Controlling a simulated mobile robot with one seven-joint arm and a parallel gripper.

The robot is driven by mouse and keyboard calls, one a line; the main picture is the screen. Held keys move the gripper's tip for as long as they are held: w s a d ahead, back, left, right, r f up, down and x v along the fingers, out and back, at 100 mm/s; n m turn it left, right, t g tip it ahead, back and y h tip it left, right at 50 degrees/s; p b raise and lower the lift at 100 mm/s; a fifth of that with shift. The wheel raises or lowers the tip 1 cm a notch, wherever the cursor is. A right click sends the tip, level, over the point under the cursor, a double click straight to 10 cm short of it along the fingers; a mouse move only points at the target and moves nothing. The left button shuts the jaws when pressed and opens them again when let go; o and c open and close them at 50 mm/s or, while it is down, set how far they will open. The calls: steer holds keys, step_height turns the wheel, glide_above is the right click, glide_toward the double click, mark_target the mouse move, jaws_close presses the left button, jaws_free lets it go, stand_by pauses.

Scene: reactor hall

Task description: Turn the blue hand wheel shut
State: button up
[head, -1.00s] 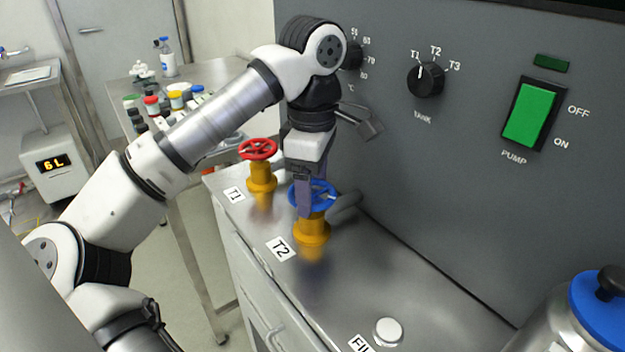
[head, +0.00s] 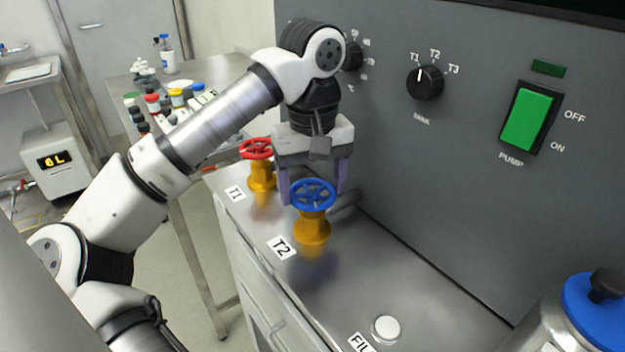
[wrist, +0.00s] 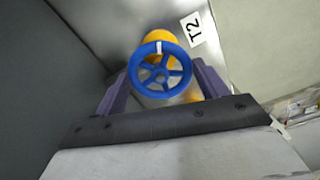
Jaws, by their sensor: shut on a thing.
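The blue hand wheel (head: 313,194) sits on a yellow valve body (head: 312,230) by the T2 label. My gripper (head: 314,192) points down over it, with one purple finger on each side of the wheel. In the wrist view, the blue wheel (wrist: 160,70) lies between the two fingers (wrist: 158,82), and a white mark shows at its rim. The jaws are shut on the wheel; the exact contact at the rim is hard to see.
A red hand wheel (head: 257,149) on a yellow valve stands close behind, by T1. The grey panel (head: 440,130) rises beside my gripper. A lidded container (head: 600,310) stands at the front right. The counter between it and the blue wheel is mostly clear.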

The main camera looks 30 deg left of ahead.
mark_target(312, 190)
steer(key=m, duration=0.5)
steer(key=shift+r+m, duration=0.1)
steer(key=shift+m, duration=0.2)
steer(key=m+p, duration=0.1)
steer(key=m, duration=0.4)
steer(key=shift+m, duration=0.4)
steer(key=o, duration=1)
step_height(312, 190, up, 14)
steer(key=p, duration=1.1)
